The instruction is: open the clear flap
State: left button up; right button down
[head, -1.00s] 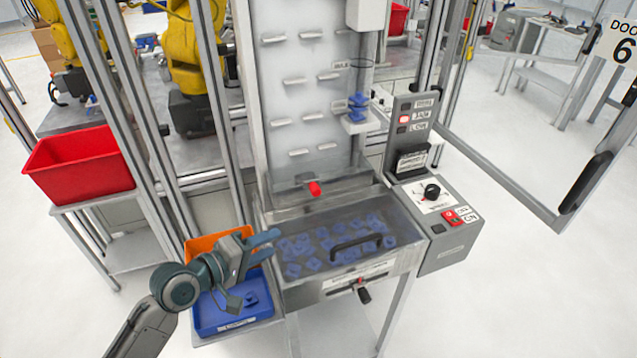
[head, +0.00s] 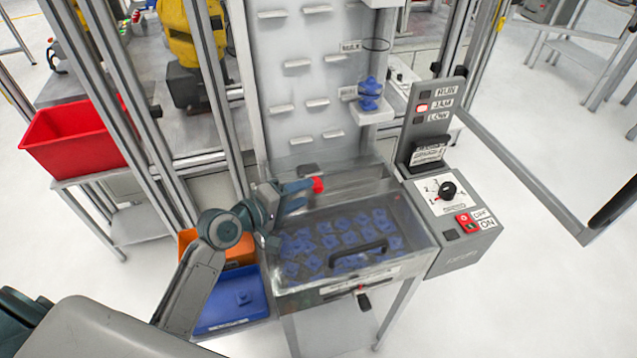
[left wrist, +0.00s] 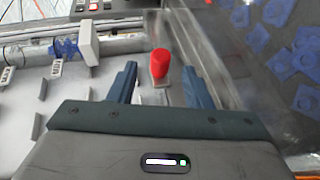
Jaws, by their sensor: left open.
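The clear flap (head: 345,215) lies closed over a bin of blue parts (head: 335,240) at the front of the machine. It has a black handle (head: 358,255). A red knob (head: 318,185) sits at the back edge of the bin, below the slotted white panel. My left gripper (head: 300,193) is open, its fingers pointing at the red knob from the left. In the left wrist view the red knob (left wrist: 161,62) shows between the two fingertips of my left gripper (left wrist: 161,80), with a gap on both sides. My right gripper is not in view.
A control box (head: 450,215) with a dial and a red switch stands right of the bin; its JAM lamp (head: 422,107) is lit. Blue (head: 232,305) and orange (head: 205,247) trays lie left of it. Metal posts and a red bin (head: 75,140) stand further left.

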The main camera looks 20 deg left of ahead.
aim_at(318, 187)
pick_arm(q)
jog(key=p+x, duration=0.1)
jog(key=x, duration=0.4)
jog(key=shift+w, duration=0.1)
jog(key=shift+w+d+f, duration=0.1)
jog(key=shift+w+d, duration=0.05)
jog(key=shift+w, duration=0.1)
jog(key=shift+c, duration=0.5)
grip_shut()
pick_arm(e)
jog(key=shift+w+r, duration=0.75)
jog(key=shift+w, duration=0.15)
